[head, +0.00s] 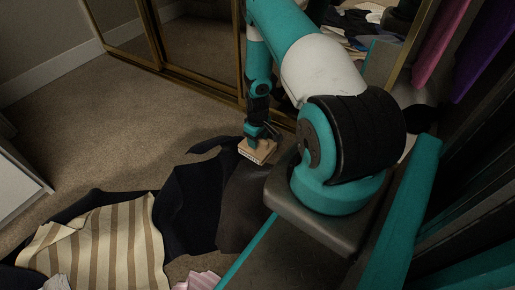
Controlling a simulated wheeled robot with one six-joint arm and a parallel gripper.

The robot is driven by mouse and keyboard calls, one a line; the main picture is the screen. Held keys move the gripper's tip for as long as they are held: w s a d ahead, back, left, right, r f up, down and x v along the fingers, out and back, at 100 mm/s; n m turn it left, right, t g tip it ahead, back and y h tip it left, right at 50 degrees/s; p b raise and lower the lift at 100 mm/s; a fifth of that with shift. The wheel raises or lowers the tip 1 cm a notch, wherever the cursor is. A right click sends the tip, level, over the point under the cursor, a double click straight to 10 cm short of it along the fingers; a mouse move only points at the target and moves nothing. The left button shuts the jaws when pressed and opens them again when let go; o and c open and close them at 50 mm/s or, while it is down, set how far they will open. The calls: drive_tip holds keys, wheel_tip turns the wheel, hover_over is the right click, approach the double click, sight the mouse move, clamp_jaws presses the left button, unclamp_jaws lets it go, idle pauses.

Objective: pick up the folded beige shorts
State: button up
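The folded beige shorts (259,153) appear as a small, boxy, light tan bundle lying at the far edge of the dark clothes, near the mirrored door. My gripper (257,142) points down at the top of this bundle, and its tips touch or overlap it in the head view. The fingertips are small and dark, so I cannot tell whether they are open or closed on the bundle. Part of the bundle's top is hidden by my gripper.
Dark garments (190,205) spread over the carpet beside the bundle. A beige-and-brown striped cloth (95,245) lies at lower left, and a pink striped cloth (198,281) at the bottom. Gold-framed mirrored doors (200,50) stand close behind. Bare carpet (100,120) lies left.

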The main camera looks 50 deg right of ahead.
clamp_jaws()
